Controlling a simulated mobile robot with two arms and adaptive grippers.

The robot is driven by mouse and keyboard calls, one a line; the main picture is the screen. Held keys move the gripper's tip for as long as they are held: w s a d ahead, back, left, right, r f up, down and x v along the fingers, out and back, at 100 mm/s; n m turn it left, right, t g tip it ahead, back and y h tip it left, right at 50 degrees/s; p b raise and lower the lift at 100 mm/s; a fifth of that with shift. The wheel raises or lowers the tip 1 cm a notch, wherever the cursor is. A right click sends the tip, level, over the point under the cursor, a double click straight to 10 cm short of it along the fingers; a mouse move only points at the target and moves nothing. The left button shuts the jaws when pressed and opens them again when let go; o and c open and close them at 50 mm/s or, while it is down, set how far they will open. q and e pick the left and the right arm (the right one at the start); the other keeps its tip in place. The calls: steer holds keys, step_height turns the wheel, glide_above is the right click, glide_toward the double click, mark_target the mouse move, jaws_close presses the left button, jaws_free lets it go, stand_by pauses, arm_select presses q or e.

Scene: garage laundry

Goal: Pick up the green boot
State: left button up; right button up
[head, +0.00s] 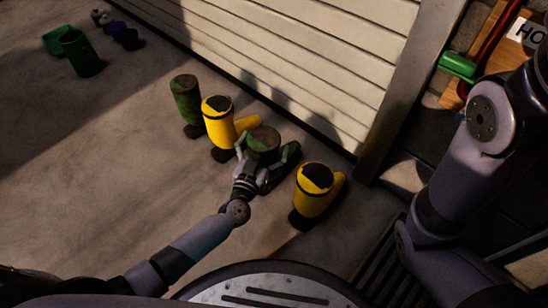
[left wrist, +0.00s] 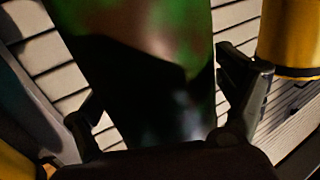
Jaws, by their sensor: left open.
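A green camouflage boot (head: 264,141) with a dark foot stands on the floor between two yellow boots. My left gripper (head: 254,154) is at its near side, with fingers reaching toward its shaft. In the left wrist view the green boot's shaft (left wrist: 160,35) fills the middle, between the two spread fingers of the gripper (left wrist: 165,115). Whether either finger touches it I cannot tell. A second green camouflage boot (head: 185,102) stands farther left by the wall. My right arm shows at the right, but its gripper is out of view.
Yellow boots stand close on either side, one to the left (head: 216,116) and one to the right (head: 318,190). A slatted garage door (head: 300,50) runs behind. Green bins (head: 80,53) stand far left. The floor at left is clear.

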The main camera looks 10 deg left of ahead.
arm_select(q)
steer(key=shift+w, duration=0.2)
steer(key=shift+c, duration=0.4)
steer(key=c, duration=1.9)
steer(key=shift+r, duration=0.15)
steer(key=shift+c, duration=0.4)
steer(key=shift+r, duration=0.15)
